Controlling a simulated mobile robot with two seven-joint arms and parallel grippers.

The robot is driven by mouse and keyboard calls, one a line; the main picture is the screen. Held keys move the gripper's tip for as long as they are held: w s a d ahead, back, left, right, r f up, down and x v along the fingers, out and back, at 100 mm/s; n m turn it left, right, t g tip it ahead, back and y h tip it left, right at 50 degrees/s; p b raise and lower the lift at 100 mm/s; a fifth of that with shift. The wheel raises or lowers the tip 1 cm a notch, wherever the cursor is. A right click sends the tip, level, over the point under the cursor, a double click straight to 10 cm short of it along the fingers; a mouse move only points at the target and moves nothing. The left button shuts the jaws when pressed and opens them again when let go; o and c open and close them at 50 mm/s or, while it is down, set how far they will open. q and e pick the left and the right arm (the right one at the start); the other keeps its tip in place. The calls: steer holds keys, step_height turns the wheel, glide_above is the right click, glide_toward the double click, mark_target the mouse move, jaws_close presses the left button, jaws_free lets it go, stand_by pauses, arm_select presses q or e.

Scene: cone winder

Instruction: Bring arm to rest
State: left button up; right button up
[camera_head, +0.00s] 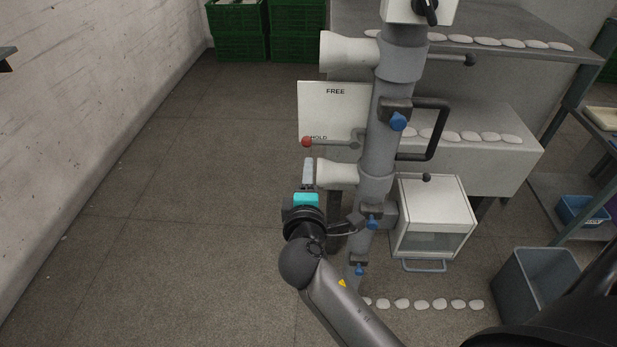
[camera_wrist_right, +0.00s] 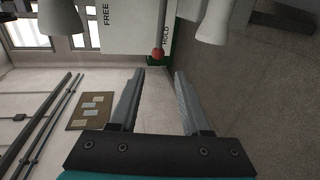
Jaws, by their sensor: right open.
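My right gripper (camera_head: 308,172) is raised in front of the winder, beside a pale cone-shaped part (camera_head: 338,174) on the grey column (camera_head: 378,150). In the right wrist view its two fingers (camera_wrist_right: 160,82) are apart with nothing between them. A lever with a red knob (camera_head: 307,142) sits just above the fingertips in the head view, at the HOLD mark of a white FREE/HOLD plate (camera_head: 333,108). The knob also shows beyond the fingertips in the right wrist view (camera_wrist_right: 157,54), apart from them. My left gripper is in neither view.
A white box with a window (camera_head: 436,214) and a grey bin (camera_head: 540,282) stand at the right. Green crates (camera_head: 240,45) stand at the back. A white wall (camera_head: 80,110) runs along the left. The floor (camera_head: 180,200) between wall and winder is clear.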

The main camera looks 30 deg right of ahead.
steer(key=shift+s, duration=0.1)
stand_by(0.4)
steer(key=s+a+f+m+g+y+b, duration=0.1)
steer(key=s+a+f+g+y+b, duration=0.15)
steer(key=f, duration=0.95)
steer(key=s+a+f+g+y+b, duration=0.1)
steer(key=s+f, duration=0.3)
steer(key=f, duration=0.7)
steer(key=s+a+f+m+g+y+b, duration=0.15)
steer(key=s+f, duration=0.25)
steer(key=f, duration=0.8)
steer(key=s+f+m+g+y+b, duration=0.1)
steer(key=s+f+m+g+b, duration=0.2)
steer(key=s+f, duration=0.8)
steer(key=s+d+f+m+g+y+b, duration=0.1)
steer(key=s+f+m+g+b, duration=0.3)
steer(key=s+f, duration=0.8)
steer(key=s, duration=0.7)
steer(key=shift+g+y, duration=0.3)
steer(key=shift+y, duration=0.1)
